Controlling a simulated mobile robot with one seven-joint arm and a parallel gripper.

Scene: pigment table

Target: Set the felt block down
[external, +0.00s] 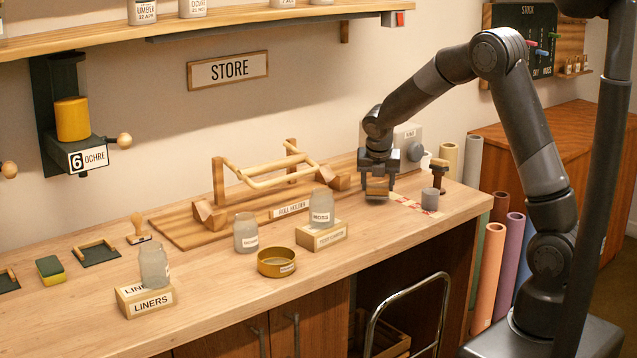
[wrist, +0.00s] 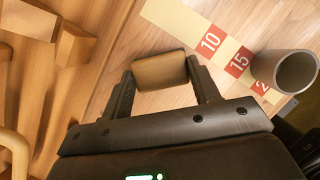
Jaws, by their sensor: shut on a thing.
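The felt block (external: 377,188) is a small tan-brown block at the right end of the bench. My gripper (external: 377,178) points down and is shut on it. In the wrist view the block (wrist: 160,70) sits between the two fingertips (wrist: 162,82), one at each end. The block is low over the bench top, beside a cream-and-red numbered strip (external: 413,204). I cannot tell whether its underside touches the wood. In the wrist view the strip (wrist: 205,42) passes just beyond the block.
A grey cup (external: 430,200) stands at the strip's right end, with a wooden-handled tool (external: 439,174) behind it. The wooden roll holder (external: 262,205) is to the left. Jars and labelled blocks stand farther left. The bench front edge (external: 450,222) is close.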

